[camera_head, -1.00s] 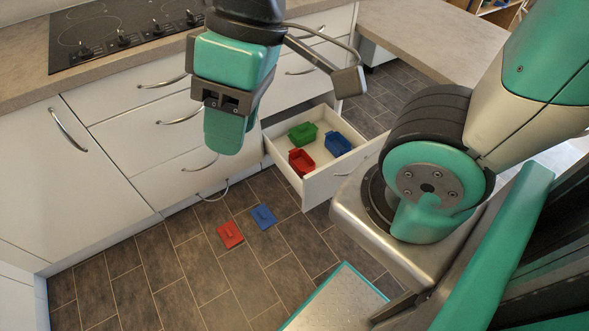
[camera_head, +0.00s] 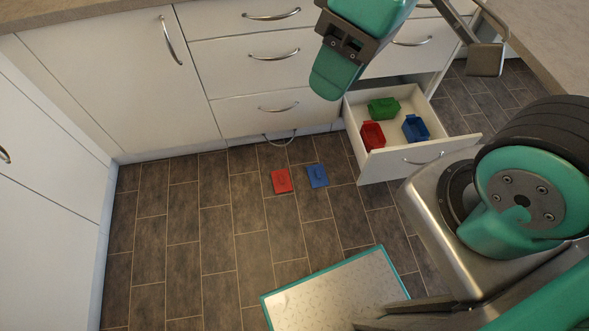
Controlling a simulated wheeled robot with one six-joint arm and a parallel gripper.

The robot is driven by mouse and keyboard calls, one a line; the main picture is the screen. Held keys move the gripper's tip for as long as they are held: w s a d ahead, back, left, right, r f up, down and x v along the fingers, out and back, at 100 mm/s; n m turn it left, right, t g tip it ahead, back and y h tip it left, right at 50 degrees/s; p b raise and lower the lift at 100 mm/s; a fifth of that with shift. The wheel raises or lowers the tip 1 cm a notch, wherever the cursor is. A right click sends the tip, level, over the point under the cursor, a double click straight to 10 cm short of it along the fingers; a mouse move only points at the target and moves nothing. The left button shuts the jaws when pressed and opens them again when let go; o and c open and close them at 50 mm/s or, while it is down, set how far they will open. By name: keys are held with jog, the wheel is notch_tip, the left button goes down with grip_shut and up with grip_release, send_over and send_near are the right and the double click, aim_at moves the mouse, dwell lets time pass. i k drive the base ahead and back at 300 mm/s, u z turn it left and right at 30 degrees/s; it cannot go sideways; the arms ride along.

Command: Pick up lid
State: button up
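A red lid (camera_head: 282,181) lies flat on the dark tiled floor in front of the cabinets. A blue lid (camera_head: 317,176) lies on the floor just to its right. An open drawer holds a red container (camera_head: 372,135), a blue container (camera_head: 415,128) and a green container (camera_head: 383,107). My gripper (camera_head: 328,84) is in the air at the upper middle, left of the open drawer in the picture and apart from both lids. Its teal fingers point down and overlap in this view, so their opening cannot be judged. I see nothing hanging from it.
The open drawer (camera_head: 440,157) juts out at the right, near my arm's base. White cabinets with metal handles (camera_head: 272,55) line the back. A white panel with a teal edge (camera_head: 335,293) shows at the bottom. The floor (camera_head: 190,235) at left is clear.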

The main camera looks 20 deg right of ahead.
aim_at(281, 179)
jog(key=k, duration=0.55)
jog(key=u, duration=0.85)
jog(key=i, duration=0.55)
jog(key=u, duration=0.55)
jog(key=i, duration=0.8)
jog(key=z, duration=0.75)
jog(key=i, duration=0.55)
jog(key=z, duration=0.55)
